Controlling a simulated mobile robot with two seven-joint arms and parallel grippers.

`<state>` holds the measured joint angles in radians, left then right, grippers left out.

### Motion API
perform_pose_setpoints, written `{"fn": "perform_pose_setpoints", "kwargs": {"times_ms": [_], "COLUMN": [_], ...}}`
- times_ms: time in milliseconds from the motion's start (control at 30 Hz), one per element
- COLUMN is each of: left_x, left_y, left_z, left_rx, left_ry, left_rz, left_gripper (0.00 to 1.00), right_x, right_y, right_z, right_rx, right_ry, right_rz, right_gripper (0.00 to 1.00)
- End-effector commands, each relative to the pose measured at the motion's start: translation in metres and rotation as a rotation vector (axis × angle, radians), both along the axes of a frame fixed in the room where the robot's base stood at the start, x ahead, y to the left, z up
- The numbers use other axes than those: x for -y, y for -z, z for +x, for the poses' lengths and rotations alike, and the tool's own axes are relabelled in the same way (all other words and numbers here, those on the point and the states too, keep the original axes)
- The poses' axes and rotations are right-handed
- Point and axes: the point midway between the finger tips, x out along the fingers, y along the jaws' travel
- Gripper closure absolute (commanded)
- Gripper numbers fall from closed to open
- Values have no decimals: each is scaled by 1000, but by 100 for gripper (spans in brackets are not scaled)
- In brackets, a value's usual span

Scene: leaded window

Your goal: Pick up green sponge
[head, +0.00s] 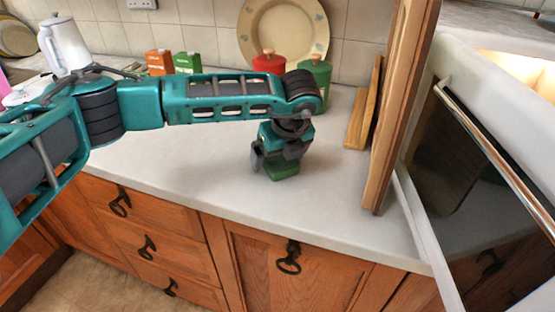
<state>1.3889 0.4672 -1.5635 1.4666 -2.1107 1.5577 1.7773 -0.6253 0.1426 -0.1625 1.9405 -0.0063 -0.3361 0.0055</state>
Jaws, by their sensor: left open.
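A dark green block, which looks like the green sponge (284,172), lies on the light grey countertop (200,178) near its front edge. My left arm reaches in from the left, and my left gripper (275,160) points down over the sponge. Its jaws are open, with a grey finger low at the sponge's left side. The gripper hides the sponge's upper part, and I cannot tell whether the fingers touch it. My right gripper is not in view.
Red (268,63) and green (315,74) canisters stand at the back, before a large plate (283,30). Orange (159,62) and green (187,63) cartons stand left of them. A tall wooden board (399,105) and an oven (490,165) are right.

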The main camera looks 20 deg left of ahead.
Motion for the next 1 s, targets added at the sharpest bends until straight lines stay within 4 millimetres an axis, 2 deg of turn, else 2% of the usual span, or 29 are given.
{"fn": "perform_pose_setpoints", "kwargs": {"times_ms": [133,767,1000], "left_x": [0,0,0], "left_y": [0,0,-1], "left_z": [0,0,0], "left_rx": [0,0,0], "left_ry": [0,0,0], "left_rz": [0,0,0], "left_gripper": [1,61,62], "right_x": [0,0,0], "right_y": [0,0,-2], "right_z": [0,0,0], "right_rx": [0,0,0], "right_ry": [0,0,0], "right_rz": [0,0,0], "right_gripper": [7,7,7]}}
